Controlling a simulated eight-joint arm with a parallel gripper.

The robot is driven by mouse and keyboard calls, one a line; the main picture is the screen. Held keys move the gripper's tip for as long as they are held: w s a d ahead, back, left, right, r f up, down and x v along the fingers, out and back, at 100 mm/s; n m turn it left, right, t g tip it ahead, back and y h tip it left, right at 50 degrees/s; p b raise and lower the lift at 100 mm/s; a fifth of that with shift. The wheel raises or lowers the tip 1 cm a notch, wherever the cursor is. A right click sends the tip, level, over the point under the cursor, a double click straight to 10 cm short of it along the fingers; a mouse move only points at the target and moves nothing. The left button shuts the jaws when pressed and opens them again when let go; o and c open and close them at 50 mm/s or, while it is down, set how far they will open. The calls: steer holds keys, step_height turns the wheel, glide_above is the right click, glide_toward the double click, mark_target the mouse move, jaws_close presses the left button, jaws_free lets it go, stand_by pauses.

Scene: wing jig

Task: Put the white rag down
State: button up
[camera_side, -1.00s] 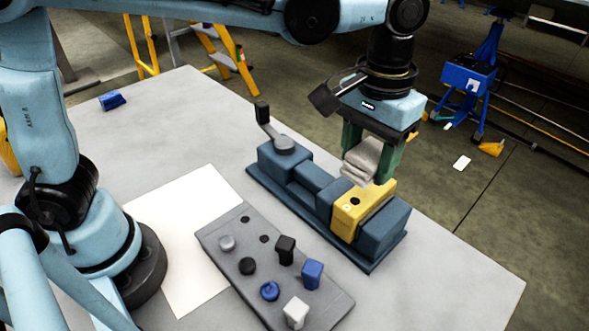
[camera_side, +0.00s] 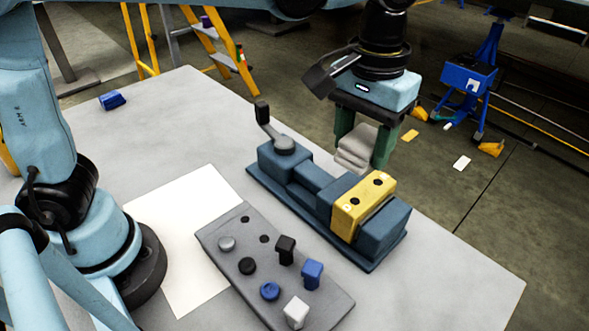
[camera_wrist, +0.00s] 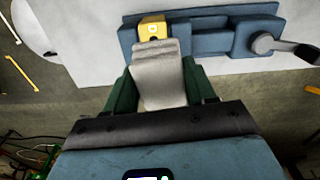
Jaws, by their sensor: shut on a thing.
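The white rag (camera_side: 356,148) is a folded, greyish-white cloth. My gripper (camera_side: 366,158) is shut on it, with a green finger on either side. In the side view the rag hangs behind the blue vise and yellow block, close to the table's far right edge; its exact height is hard to tell. In the wrist view the rag (camera_wrist: 158,72) fills the space between the green fingers (camera_wrist: 160,88) and covers part of the yellow block.
A blue vise (camera_side: 318,190) holds a yellow block (camera_side: 364,205) with dark holes. A grey tray (camera_side: 222,232) carries several knobs and blocks. A white sheet (camera_side: 185,220) lies to its left. A small blue block (camera_side: 112,100) sits far left. The table's (camera_side: 195,125) back left area is clear.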

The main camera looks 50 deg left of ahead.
steer(key=s+a+f+n, duration=0.2)
steer(key=s+a+n, duration=0.5)
steer(key=a+n, duration=0.15)
steer(key=n, duration=0.9)
glide_above(209, 189)
step_height(209, 189, down, 13)
steer(key=shift+r, duration=0.15)
steer(key=shift+f, duration=2.05)
steer(key=shift+f, duration=0.15)
steer(key=o, duration=1.1)
